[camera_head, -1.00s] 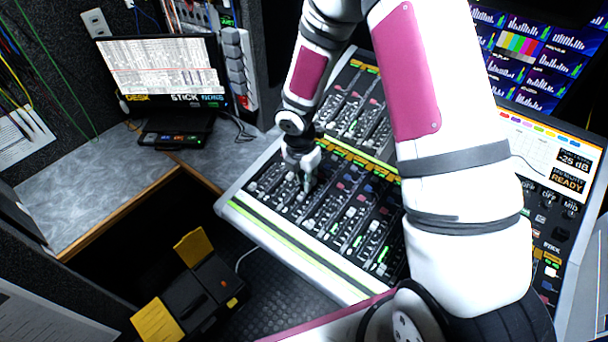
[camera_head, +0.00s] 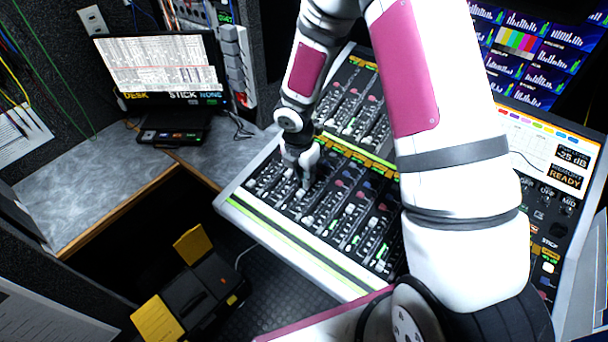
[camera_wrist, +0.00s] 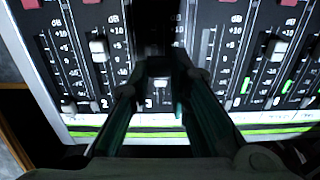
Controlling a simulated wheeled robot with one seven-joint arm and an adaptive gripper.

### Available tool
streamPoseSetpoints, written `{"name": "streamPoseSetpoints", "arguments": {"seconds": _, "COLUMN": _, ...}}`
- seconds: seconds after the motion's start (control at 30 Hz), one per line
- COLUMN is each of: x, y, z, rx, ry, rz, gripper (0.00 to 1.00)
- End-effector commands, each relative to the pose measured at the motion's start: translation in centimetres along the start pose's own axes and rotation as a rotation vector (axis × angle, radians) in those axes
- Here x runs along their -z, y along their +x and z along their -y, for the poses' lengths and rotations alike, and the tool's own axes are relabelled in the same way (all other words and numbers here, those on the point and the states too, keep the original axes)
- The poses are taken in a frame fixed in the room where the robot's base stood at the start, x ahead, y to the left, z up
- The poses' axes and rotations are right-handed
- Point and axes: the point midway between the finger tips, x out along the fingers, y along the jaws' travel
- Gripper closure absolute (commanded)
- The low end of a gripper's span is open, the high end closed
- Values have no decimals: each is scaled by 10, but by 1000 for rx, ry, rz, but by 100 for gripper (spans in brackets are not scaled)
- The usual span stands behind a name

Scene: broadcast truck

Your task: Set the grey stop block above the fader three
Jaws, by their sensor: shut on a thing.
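My gripper (camera_head: 305,180) points down at the mixing desk's lower fader rows in the head view. In the wrist view its dark fingers (camera_wrist: 162,66) converge over the strip marked 3 and are shut on a dark, blurred piece (camera_wrist: 156,36), which I take to be the grey stop block. Its outline and any contact with the panel are hard to make out. The light cap of fader three (camera_wrist: 161,83) shows between the fingers, low in its slot and below the held piece in the picture. The fingers hide much of this strip.
Neighbouring fader caps stand close by: one on strip 2 (camera_wrist: 98,47) and one to the right (camera_wrist: 275,48). The desk's front edge has a green stripe (camera_wrist: 85,134). An open black and yellow case (camera_head: 195,292) lies below.

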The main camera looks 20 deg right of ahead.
Motion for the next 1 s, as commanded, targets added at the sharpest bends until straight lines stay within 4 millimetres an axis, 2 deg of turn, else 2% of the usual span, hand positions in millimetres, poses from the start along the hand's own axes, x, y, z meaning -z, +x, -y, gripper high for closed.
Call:
{"name": "streamPoseSetpoints", "arguments": {"seconds": 0.63, "x": 0, "y": 0, "z": 0, "rx": 0, "ry": 0, "rz": 0, "gripper": 100}}
{"name": "streamPoseSetpoints", "arguments": {"seconds": 1.0, "x": 0, "y": 8, "z": 0, "rx": 0, "ry": 1, "rz": 0, "gripper": 100}}
